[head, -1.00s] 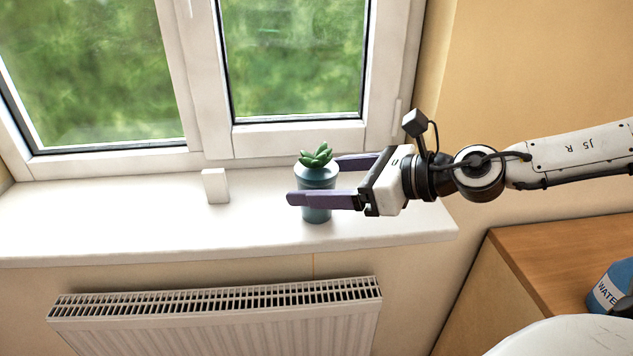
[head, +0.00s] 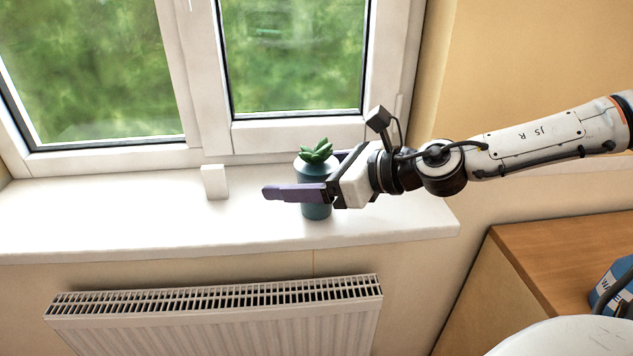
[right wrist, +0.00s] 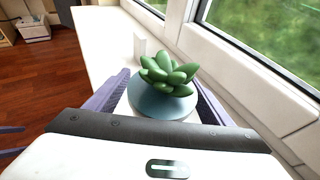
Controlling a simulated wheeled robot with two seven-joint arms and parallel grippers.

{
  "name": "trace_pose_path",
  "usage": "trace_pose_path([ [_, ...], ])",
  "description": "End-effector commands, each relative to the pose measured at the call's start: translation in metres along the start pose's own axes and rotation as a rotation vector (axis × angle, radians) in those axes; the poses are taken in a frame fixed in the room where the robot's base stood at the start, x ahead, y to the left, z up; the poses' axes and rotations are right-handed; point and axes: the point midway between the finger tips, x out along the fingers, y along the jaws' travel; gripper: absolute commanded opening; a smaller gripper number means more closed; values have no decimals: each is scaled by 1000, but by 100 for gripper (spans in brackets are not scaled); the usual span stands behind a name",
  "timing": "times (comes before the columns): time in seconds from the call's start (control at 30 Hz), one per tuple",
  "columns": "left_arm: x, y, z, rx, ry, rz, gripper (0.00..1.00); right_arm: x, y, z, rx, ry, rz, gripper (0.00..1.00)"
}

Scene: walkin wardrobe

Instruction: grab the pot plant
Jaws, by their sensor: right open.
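The pot plant (head: 316,170) is a green succulent in a blue-grey pot, upright on the white windowsill (head: 130,222). My right gripper (head: 290,178) reaches in from the right with its purple fingers open around the pot, one on the near side and one on the far side. The near finger hides part of the pot, and the far finger is mostly hidden behind it. In the right wrist view the pot plant (right wrist: 166,85) stands between the two fingers, close to the palm. I cannot tell whether either finger touches the pot. My left gripper is not in the head view.
A small white block (head: 215,182) stands on the sill left of the plant. The window (head: 290,60) is behind it and a radiator (head: 215,310) below. A wooden cabinet (head: 560,255) with a blue carton (head: 612,283) is at the right. The sill's left part is clear.

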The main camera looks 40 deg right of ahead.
Motion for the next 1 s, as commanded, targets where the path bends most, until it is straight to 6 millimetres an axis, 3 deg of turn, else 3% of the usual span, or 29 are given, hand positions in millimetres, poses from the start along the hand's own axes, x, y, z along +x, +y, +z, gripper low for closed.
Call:
trace_pose_path([
  [0.17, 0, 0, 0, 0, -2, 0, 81, 0, 0, 0, 0, 0, 0, 72],
  [0.4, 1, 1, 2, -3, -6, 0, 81, 0, 0, 0, 0, 0, 0, 31],
  [0.5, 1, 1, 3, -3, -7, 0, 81, 0, 0, 1, -1, -2, -1, 20],
  [0.77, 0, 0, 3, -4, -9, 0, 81, -1, 0, 4, -2, -2, 0, 20],
  [1.0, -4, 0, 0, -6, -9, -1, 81, -13, 0, 36, -9, -5, -2, 19],
])
